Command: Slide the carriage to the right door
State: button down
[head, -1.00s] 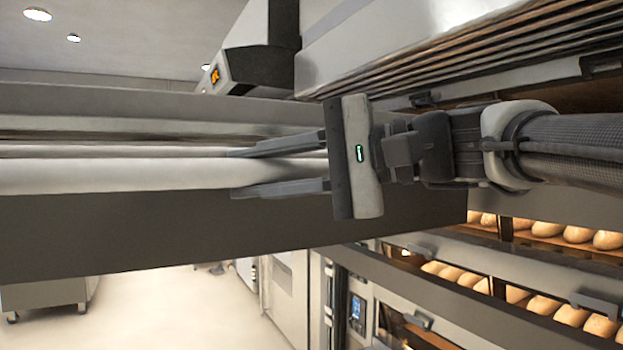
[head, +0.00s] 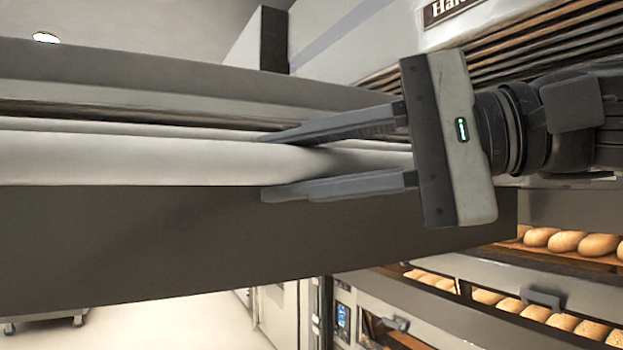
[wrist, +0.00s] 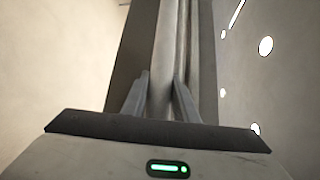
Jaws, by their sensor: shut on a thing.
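The carriage (head: 150,240) is a long dark grey beam that crosses the head view from the left edge to the right. A pale round bar (head: 100,160) runs along its face. My gripper (head: 264,167) is shut on this bar, with one finger above it and one below. In the wrist view the bar (wrist: 165,50) runs up the picture from between my two fingers (wrist: 161,85). The carriage's left end is outside the head view. I cannot make out which door is the right door.
Deck ovens (head: 400,270) with lit shelves of bread loaves (head: 565,242) stand at the lower right, with handles (head: 542,298) sticking out. Slatted brown layers (head: 520,60) lie behind my arm at the upper right. Pale floor (head: 170,325) is open at the lower left.

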jog(key=s+d, duration=0.8)
jog(key=s, duration=0.5)
jog(key=shift+b, duration=0.35)
jog(key=shift+s, duration=0.1)
jog(key=c, duration=1.7)
grip_release()
jog(key=shift+c, duration=0.2)
jog(key=o, duration=0.3)
jog(key=shift+s+d, duration=0.15)
jog(key=shift+d, duration=0.05)
jog(key=shift+o, duration=0.2)
jog(key=shift+a, duration=0.1)
jog(key=p+v, duration=0.1)
jog(key=v, duration=1.6)
jog(key=shift+d+p, duration=0.25)
jog(key=shift+p, duration=0.05)
